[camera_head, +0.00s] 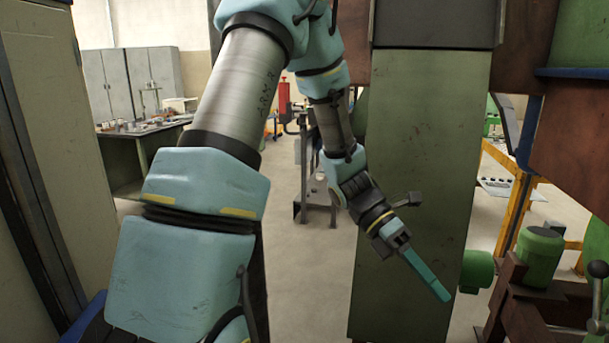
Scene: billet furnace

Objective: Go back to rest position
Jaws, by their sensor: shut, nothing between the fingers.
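My gripper (428,276) is in the middle right of the head view, at the end of my bent arm. Its teal fingers are together, with nothing between them, and point down and to the right. It hangs in front of a tall green metal cabinet or column (425,140). I cannot tell how far it is from that surface. My arm comes down from the top, and a large part of it fills the left middle of the view, hiding what is behind.
Green motor-like parts (541,257) and a lever with a dark knob (598,270) stand at the lower right. A yellow frame (512,205) is behind them. A workbench (140,140) and grey lockers (133,82) are at the back left. Bare floor (305,270) shows between my arm and the green column.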

